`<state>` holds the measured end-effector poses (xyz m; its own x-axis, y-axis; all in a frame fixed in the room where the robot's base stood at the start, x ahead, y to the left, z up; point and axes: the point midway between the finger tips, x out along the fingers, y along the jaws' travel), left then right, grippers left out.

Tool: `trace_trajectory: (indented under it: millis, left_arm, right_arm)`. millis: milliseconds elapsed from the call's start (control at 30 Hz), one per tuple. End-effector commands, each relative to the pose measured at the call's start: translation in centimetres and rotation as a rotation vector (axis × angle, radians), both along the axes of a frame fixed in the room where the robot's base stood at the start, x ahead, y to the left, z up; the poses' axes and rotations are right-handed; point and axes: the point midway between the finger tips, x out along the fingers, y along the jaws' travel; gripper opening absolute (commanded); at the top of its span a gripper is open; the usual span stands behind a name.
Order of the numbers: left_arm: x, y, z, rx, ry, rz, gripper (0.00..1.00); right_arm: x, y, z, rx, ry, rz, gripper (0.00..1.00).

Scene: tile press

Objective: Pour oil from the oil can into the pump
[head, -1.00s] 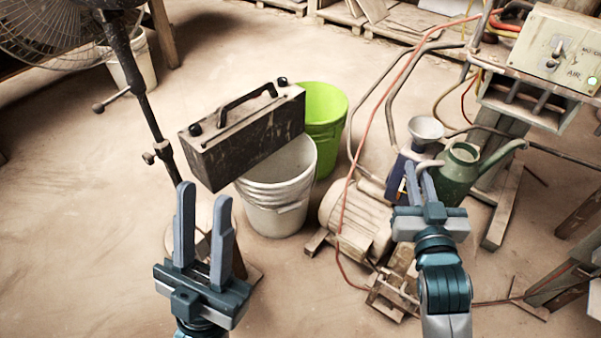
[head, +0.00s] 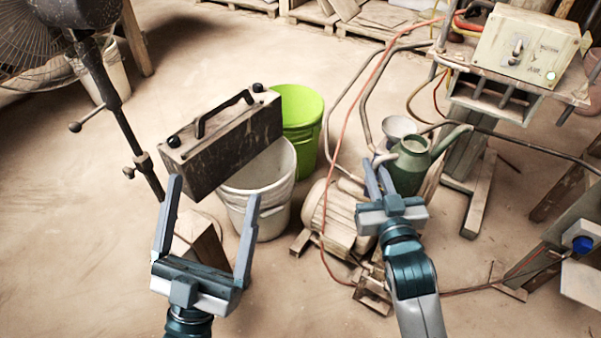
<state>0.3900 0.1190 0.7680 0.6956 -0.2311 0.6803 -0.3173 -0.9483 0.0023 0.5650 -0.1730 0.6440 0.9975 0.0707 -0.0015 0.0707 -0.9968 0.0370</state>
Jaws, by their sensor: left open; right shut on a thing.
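The green oil can (head: 410,168) is at centre right in the head view, roughly upright, its spout pointing up and to the right. My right gripper (head: 379,178) is shut on the can's pale handle at its left side. Just behind the can stands a grey funnel (head: 398,126), which looks set on the pump. The dark blue body below the funnel is mostly hidden by the can and my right gripper. My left gripper (head: 212,205) is wide open and empty, in front of the white bucket.
A dark metal box (head: 225,145) with a handle shows above the white bucket (head: 262,205). A green bucket (head: 298,115) stands behind. A dusty motor (head: 335,212), an orange hose (head: 340,140) and a switch box (head: 528,45) are near the can.

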Motion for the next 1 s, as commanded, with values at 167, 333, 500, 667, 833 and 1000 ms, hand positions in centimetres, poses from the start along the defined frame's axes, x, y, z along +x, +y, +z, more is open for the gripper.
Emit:
trace_trajectory:
  millis: [167,333,500,667,833,1000]
  left_arm:
    - [3.4,-0.2,-3.3,0.090,0.275,0.018,0.91]
    - [5.2,0.1,-8.2,0.173,0.545,0.034,0.91]
    - [5.2,1.1,-13.4,0.251,0.817,0.050,0.91]
    - [3.4,2.6,-18.1,0.318,1.074,0.063,0.91]
    - [-0.1,4.4,-22.4,0.384,1.350,0.075,0.91]
    - [-4.9,6.4,-25.5,0.441,1.615,0.083,0.91]
  right_arm:
    - [0.6,2.5,0.8,-0.007,-0.002,0.057,0.00]
    - [1.0,4.8,0.6,-0.011,-0.002,0.110,0.00]
    - [1.0,7.1,0.4,-0.013,-0.002,0.161,0.00]
    - [0.8,9.3,0.2,-0.011,-0.002,0.209,0.00]
    - [0.4,11.4,0.1,-0.009,-0.003,0.258,0.00]
    - [-0.2,13.4,-0.2,-0.006,-0.003,0.304,0.00]
